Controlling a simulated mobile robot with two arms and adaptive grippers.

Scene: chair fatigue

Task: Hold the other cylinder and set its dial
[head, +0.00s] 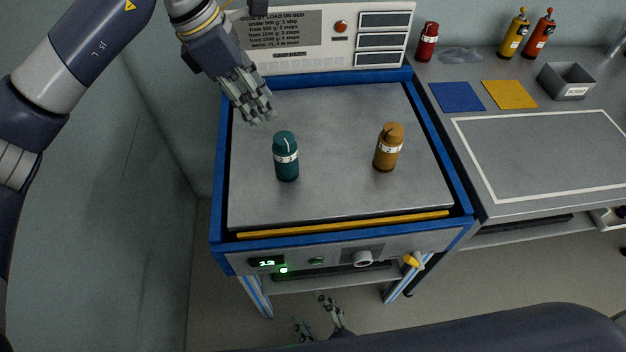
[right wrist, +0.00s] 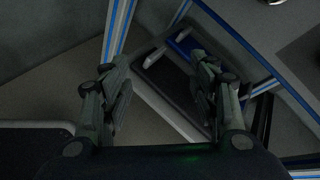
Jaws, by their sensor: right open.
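A teal cylinder (head: 287,166) and an amber cylinder (head: 386,155) stand upright and apart on the grey bed (head: 340,205) of the blue-framed machine. Each has a cap with a pale mark and a white band; the band markings are too small to read surely. My left gripper (head: 262,112) hangs above the bed, up and left of the teal cylinder. I see nothing held in it, but its finger gap is unclear. My right gripper (head: 318,324) is low in front of the machine. In the right wrist view it (right wrist: 162,85) is open and empty, far from both cylinders.
A panel with a load notice (head: 285,35) and a red button (head: 341,26) stands behind the bed. The front has a lit display (head: 267,262), a knob (head: 363,258) and a yellow handle (head: 411,261). The right bench holds a red cylinder (head: 427,42), coloured mats and a grey bin (head: 566,82).

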